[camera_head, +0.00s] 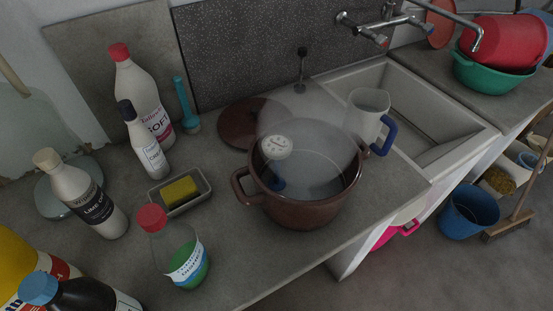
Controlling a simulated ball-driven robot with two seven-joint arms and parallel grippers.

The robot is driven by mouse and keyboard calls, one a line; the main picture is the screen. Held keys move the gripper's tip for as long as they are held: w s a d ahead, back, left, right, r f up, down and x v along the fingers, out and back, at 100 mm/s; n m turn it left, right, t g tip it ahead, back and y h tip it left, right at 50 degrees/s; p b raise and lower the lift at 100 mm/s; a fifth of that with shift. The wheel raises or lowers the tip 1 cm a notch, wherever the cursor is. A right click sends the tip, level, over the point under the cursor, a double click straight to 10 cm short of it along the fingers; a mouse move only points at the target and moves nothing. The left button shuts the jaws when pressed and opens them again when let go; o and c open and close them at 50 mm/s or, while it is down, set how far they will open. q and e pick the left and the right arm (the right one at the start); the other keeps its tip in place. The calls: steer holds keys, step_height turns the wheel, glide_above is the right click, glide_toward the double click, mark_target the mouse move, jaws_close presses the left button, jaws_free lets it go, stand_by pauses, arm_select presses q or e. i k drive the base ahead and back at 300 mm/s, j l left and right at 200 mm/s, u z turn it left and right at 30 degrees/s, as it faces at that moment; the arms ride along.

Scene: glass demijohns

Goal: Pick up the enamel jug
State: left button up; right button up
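The enamel jug (368,108) is white with a dark blue handle on its right side. It stands upright just behind and to the right of a brown two-handled pot (312,212), at the left end of the sink. Its lower part is partly hidden by the pot and a see-through pale haze or dome over it, so I cannot tell exactly what its base rests on. Neither of my grippers is in view.
The sink (452,147) lies right of the jug under a wall tap (388,22). A white dial (276,147) shows at the pot's far rim. A brown lid (240,122), a sponge dish (180,190) and several bottles (143,95) crowd the counter's left side.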

mark_target(372, 105)
steer(key=l+u, duration=0.15)
steer(key=l, duration=0.55)
steer(key=k+l+u, duration=0.2)
steer(key=l, duration=0.5)
